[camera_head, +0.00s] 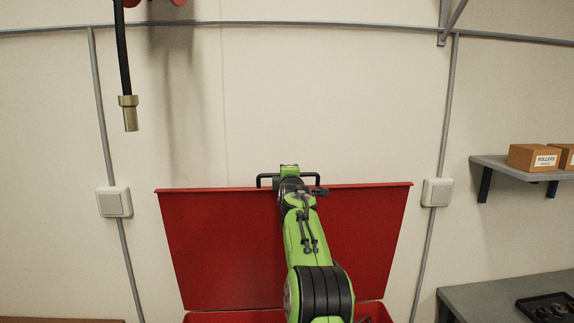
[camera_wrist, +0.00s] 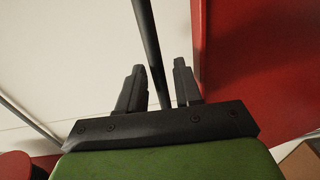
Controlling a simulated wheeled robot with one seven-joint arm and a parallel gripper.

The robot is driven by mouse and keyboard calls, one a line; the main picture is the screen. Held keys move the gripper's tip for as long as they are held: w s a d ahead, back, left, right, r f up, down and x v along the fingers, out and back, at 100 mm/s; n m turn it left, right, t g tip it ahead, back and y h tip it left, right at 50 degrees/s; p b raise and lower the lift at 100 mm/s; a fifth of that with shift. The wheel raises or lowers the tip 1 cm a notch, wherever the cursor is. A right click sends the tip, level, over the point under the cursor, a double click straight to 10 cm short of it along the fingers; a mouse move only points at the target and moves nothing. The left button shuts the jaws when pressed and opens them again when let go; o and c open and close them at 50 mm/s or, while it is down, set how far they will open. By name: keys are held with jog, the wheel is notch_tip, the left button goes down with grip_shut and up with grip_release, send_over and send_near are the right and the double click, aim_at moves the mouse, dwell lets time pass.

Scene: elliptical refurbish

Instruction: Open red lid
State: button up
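The red lid (camera_head: 230,245) stands raised and nearly upright against the wall, its broad face towards the head camera. It also shows at the right of the wrist view (camera_wrist: 255,45). A black bar handle (camera_head: 266,180) runs along its top edge. My gripper (camera_head: 290,172) is at this handle, and my arm covers the middle of the lid. In the wrist view, the handle bar (camera_wrist: 146,35) passes between the two fingers of my gripper (camera_wrist: 158,78). Gaps show on both sides of the bar, so the fingers are open around it.
The red box rim (camera_head: 235,317) shows below the lid. A brass-ended hose (camera_head: 129,112) hangs at upper left. Wall boxes (camera_head: 114,202) (camera_head: 437,192) flank the lid. A shelf (camera_head: 510,168) with cartons (camera_head: 533,157) and a grey table (camera_head: 490,295) are at right.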

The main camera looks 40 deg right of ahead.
jog(key=shift+w+d, duration=0.25)
jog(key=shift+w, duration=0.15)
jog(key=shift+f, duration=0.1)
grip_shut()
jog(key=shift+s, duration=0.1)
jog(key=s+a+f+t+h+b, duration=0.1)
jog(key=s+a+f+b, duration=0.2)
jog(key=s+a+b, duration=0.5)
jog(key=s+b, duration=0.1)
jog(key=b, duration=1.2)
jog(key=shift+s+f+t+h, duration=0.15)
jog(key=shift+f+t+h, duration=0.15)
jog(key=shift+t, duration=0.1)
jog(key=shift+r, duration=0.1)
